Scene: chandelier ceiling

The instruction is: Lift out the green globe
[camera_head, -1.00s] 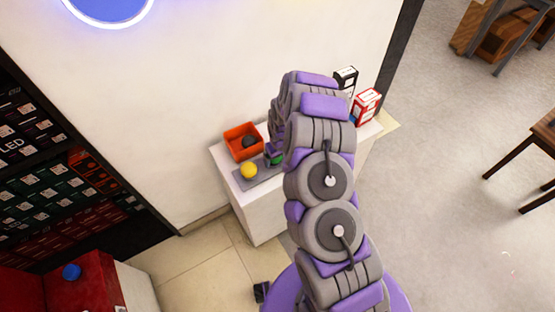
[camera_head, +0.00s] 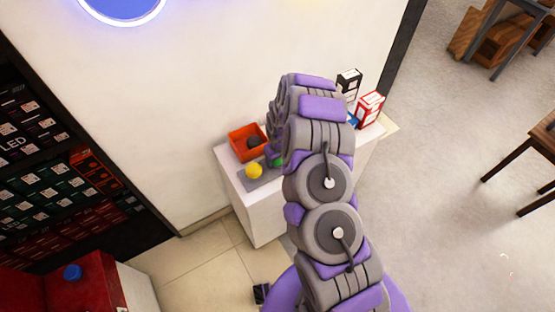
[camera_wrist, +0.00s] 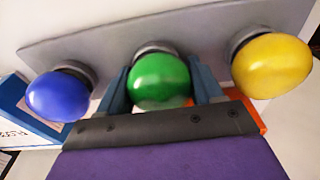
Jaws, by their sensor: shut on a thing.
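The green globe (camera_wrist: 160,82) sits between the two blue-grey fingers of my gripper (camera_wrist: 161,78) in the wrist view, with a finger against each side. A grey round socket shows right behind it on the grey board (camera_wrist: 100,52); I cannot tell whether the globe still touches the socket. A blue globe (camera_wrist: 58,96) sits at its left and a yellow globe (camera_wrist: 271,66) at its right, each at its own socket. In the head view only a bit of the green globe (camera_head: 278,162) shows beside my arm, and the yellow globe (camera_head: 254,171) is in plain view.
A black-and-white box (camera_head: 348,82) and a red-and-white box (camera_head: 370,108) stand at the counter's right end. A wall rises behind the counter.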

